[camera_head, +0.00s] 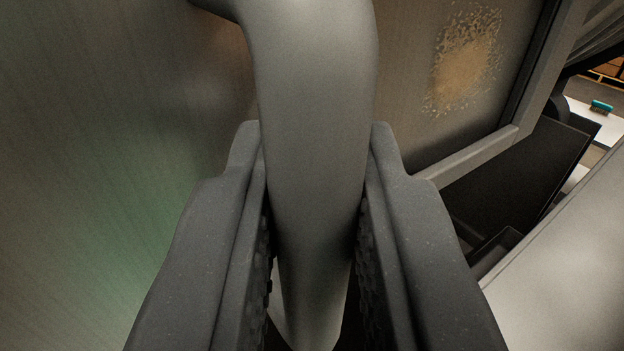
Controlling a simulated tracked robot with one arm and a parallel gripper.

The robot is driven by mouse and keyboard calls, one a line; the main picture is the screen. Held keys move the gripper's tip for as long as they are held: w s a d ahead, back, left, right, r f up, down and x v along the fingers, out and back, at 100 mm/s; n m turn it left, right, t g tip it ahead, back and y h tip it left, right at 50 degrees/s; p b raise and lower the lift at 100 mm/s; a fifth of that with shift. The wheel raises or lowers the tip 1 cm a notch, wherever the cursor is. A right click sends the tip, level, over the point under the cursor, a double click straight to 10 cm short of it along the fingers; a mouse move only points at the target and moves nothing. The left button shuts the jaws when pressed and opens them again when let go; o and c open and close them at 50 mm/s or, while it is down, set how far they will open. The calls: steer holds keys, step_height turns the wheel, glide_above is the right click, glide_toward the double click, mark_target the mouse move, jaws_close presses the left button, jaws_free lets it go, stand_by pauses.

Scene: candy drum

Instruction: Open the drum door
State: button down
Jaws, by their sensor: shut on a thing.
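A thick grey metal handle (315,90) runs down the middle of the view and bends to the left at its top. My gripper (315,165) has one finger on each side of the handle and is shut on it. Behind the handle is a brushed metal panel (110,130), which looks like the drum door. The panel carries a brownish speckled smear (465,65) at the upper right. The lower end of the handle is partly hidden between my fingers.
A metal frame edge (480,155) runs along the panel's right side. Beyond it is a dark recess (520,175). A pale surface (575,270) fills the lower right. A teal brush (601,106) lies on a white surface at the far right.

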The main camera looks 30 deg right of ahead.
steer(key=c, duration=1.7)
jaws_free()
steer(key=shift+a+r, duration=0.1)
steer(key=shift+r, duration=0.05)
steer(key=v, duration=1.3)
steer(key=shift+s+a+f, duration=0.1)
steer(key=shift+s+f, duration=0.1)
steer(key=shift+s, duration=0.15)
steer(key=shift+y, duration=0.3)
steer(key=shift+f+n+y, duration=0.45)
steer(key=shift+n+y, duration=0.5)
steer(key=shift+y, duration=0.35)
steer(key=shift+f+n+y, duration=0.5)
steer(key=shift+n+y, duration=0.4)
steer(key=shift+y, duration=0.4)
steer(key=shift+f+n+y, duration=0.45)
steer(key=shift+n+y, duration=0.5)
steer(key=shift+y, duration=0.35)
